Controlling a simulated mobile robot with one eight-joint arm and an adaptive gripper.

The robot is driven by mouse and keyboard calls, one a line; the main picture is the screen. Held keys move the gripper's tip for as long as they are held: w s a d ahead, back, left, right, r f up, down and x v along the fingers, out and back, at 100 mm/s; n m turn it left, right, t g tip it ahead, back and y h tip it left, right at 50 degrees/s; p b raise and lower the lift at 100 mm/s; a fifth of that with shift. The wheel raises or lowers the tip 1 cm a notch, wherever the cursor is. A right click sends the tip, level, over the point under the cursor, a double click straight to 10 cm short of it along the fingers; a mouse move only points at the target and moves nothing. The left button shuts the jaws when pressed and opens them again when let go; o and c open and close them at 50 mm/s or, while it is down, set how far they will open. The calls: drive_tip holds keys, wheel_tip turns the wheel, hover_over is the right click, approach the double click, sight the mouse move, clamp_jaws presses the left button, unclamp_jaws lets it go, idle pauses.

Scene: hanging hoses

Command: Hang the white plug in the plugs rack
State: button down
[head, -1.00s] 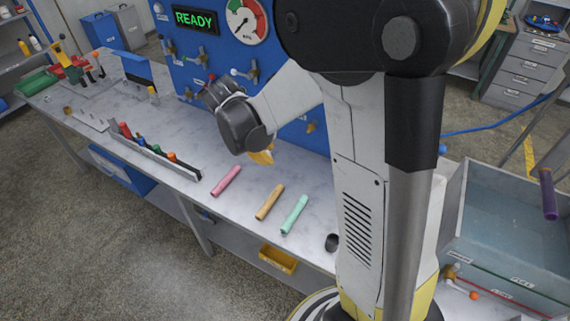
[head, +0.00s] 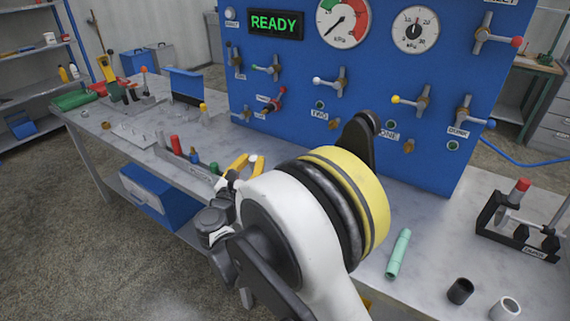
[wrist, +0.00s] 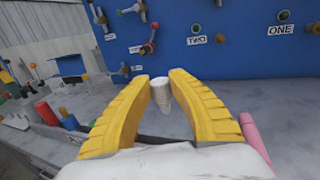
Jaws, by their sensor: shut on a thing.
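My gripper (head: 245,163) has yellow fingers and is shut on the white plug (head: 253,158) over the table's front part. In the wrist view the plug (wrist: 160,92) stands between the fingertips of my gripper (wrist: 161,78), its lower end towards the camera. A low rack with red, dark and green plugs (head: 200,176) runs along the table's front edge, just left of my gripper; its right end is hidden behind my arm. In the wrist view its red plug (wrist: 46,112) and blue plug (wrist: 68,119) show left of the fingers.
A blue panel (head: 300,80) with gauges and valves stands behind. A green tube (head: 398,253), a black cup (head: 460,291) and a white cup (head: 504,309) are on the right. A pink tube (wrist: 254,135) lies right of the fingers. A black rack (head: 490,222) stands far right.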

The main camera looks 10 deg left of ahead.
idle(0.4)
wheel_tip(320, 180, down, 3)
drive_tip(key=b, duration=0.3)
drive_tip(key=shift+f, duration=1.35)
drive_tip(key=shift+f, duration=1.8)
drive_tip(key=c, duration=1.2)
unclamp_jaws()
